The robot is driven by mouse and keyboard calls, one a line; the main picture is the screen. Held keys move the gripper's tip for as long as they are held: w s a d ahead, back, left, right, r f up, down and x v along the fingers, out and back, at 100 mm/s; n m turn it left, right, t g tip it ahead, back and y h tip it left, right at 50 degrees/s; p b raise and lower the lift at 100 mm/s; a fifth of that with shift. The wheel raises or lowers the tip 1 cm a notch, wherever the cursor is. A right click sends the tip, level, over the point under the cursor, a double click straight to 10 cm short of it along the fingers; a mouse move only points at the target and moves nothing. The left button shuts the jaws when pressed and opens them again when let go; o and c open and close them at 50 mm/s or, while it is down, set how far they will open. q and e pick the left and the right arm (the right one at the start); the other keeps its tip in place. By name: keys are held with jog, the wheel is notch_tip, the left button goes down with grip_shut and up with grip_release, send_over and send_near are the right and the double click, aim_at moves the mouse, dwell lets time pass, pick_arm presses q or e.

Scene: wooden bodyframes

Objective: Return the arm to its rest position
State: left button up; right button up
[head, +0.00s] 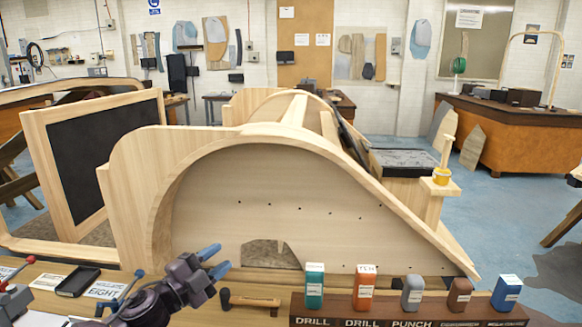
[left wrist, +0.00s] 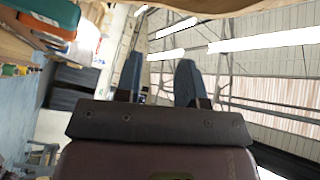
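My left gripper (head: 217,260) is low in the head view, left of centre, with its arm reaching in from the bottom left. Its two blue fingers are apart and point to the upper right, with nothing between them. They are above the workbench, in front of the large wooden bodyframe (head: 265,185). In the left wrist view the fingers (left wrist: 158,75) also stand apart, with the ceiling and lights behind them. My right gripper does not show in either view.
A hammer (head: 250,301) lies just right of my left gripper. A wooden rack (head: 400,309) with several coloured tool blocks stands at the front right. A black tray (head: 78,281) and red-handled tools (head: 14,273) are at the left. The curved bodyframe stands close behind the bench.

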pick_arm(q)
jog(key=s+a+f+n+g+y, duration=0.1)
jog(key=s+a+f+n+y, duration=0.3)
jog(key=s+f, duration=0.5)
jog(key=s+a+f+n+g+y+p, duration=0.1)
jog(key=s+a+f+n+y, duration=0.2)
jog(key=s+f+n, duration=0.5)
jog(key=s+a+f+n+g+y, duration=0.2)
jog(key=s+a+f+n+y, duration=0.2)
jog(key=s, duration=1.3)
notch_tip(320, 180, down, 6)
jog(key=n+y, duration=0.1)
jog(key=n, duration=0.2)
jog(key=shift+s+a+r+y, duration=0.2)
jog(key=shift+s+a+y, duration=0.1)
jog(key=shift+s+y, duration=0.1)
